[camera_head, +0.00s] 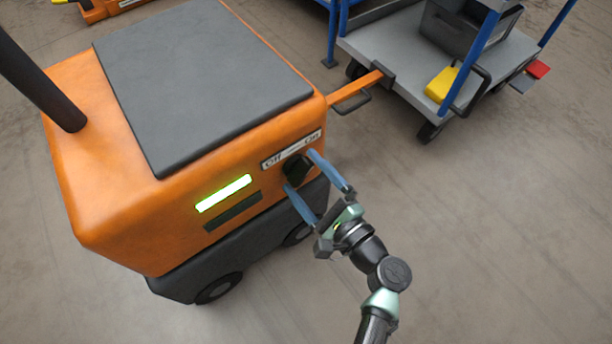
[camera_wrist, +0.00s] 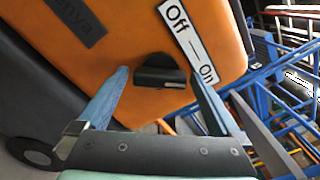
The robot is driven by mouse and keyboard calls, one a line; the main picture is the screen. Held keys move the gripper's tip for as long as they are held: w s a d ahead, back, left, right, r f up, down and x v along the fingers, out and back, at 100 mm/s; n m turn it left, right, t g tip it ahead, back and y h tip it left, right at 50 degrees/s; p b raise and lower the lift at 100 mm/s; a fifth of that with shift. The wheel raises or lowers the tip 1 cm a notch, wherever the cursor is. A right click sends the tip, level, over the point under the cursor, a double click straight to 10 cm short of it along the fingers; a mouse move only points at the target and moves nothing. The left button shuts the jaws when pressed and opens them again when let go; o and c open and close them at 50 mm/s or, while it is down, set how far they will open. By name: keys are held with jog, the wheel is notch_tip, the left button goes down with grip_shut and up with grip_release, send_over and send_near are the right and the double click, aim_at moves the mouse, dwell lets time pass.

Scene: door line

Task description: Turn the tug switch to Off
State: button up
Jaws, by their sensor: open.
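The orange tug (camera_head: 120,200) stands at the left in the head view, with its Off/On label (camera_head: 291,150) on the upper side edge. Its black switch knob (camera_head: 296,170) is just below the label, partly hidden by my fingers. The knob shows clearer in the wrist view (camera_wrist: 160,72), below the label (camera_wrist: 188,42). I cannot tell for sure which word it points to. A green light strip (camera_head: 223,193) on the tug is lit. My gripper (camera_head: 299,171) is open, with one blue finger on each side of the knob. Contact with it cannot be made out.
A grey cart (camera_head: 400,50) with blue posts is joined to the tug by an orange drawbar (camera_head: 354,91). It carries a yellow item (camera_head: 440,84) and a dark crate (camera_head: 465,28). The floor (camera_head: 500,230) at the right is clear.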

jog(key=c, duration=1.2)
jog(key=shift+n, duration=0.4)
jog(key=n+b, duration=0.2)
jog(key=shift+f+n, duration=0.15)
jog(key=shift+n, duration=0.25)
jog(key=n+b, duration=0.3)
jog(key=n, duration=0.1)
jog(key=shift+n, duration=0.3)
jog(key=n+b, duration=0.4)
jog(key=n, duration=0.1)
jog(key=shift+n+b, duration=0.8)
jog(key=shift+n, duration=0.5)
